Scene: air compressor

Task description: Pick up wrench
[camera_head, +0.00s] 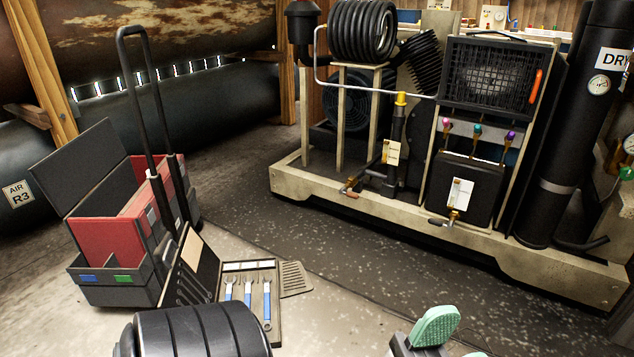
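Several wrenches lie in an open tool case on the floor at lower centre-left. Three have blue handles: a left one (229,288), a middle one (248,290) and a right one (267,302). They lie side by side in the dark case tray (276,333). The raised dark panel (196,265) beside it holds grey tool shapes. My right gripper (456,341) shows at the bottom edge, right of the case and apart from it. Its green-padded fingers look spread, with nothing seen between them; the lower one is mostly cut off. My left gripper is not in view.
A red and grey toolbox (102,215) with a tall black handle (124,80) stands left of the case. A slotted grey plate (295,278) lies beside the tray. The compressor skid (400,220) fills the back right. The dark floor mat (350,275) is mostly clear.

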